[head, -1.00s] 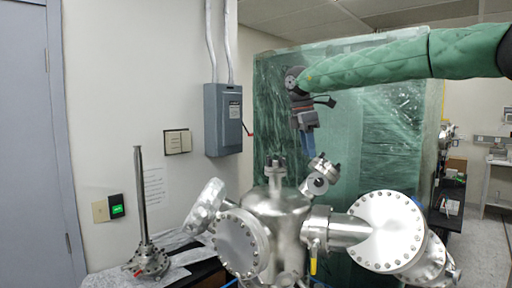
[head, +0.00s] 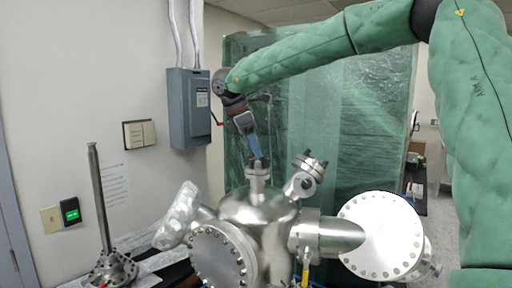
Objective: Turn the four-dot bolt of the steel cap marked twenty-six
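A steel vacuum chamber (head: 258,210) stands in the lower middle of the head view. It carries several round steel caps: a small one on the top port (head: 258,167), a tilted one (head: 302,182) to its right, a large bright one (head: 380,236) at right and one (head: 221,259) at front left. No number or dot marks are readable, so I cannot tell which cap is twenty-six. My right gripper (head: 256,152) points down, its tips just over or at the top port's bolts; contact is unclear. Its fingers overlap, so their opening is unclear. My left gripper is out of view.
A steel flange with a tall rod (head: 101,205) stands at lower left. A grey electrical box (head: 189,108) is on the wall. A green plastic-wrapped panel (head: 340,120) stands behind the chamber. A foil-wrapped port (head: 178,215) sticks out left.

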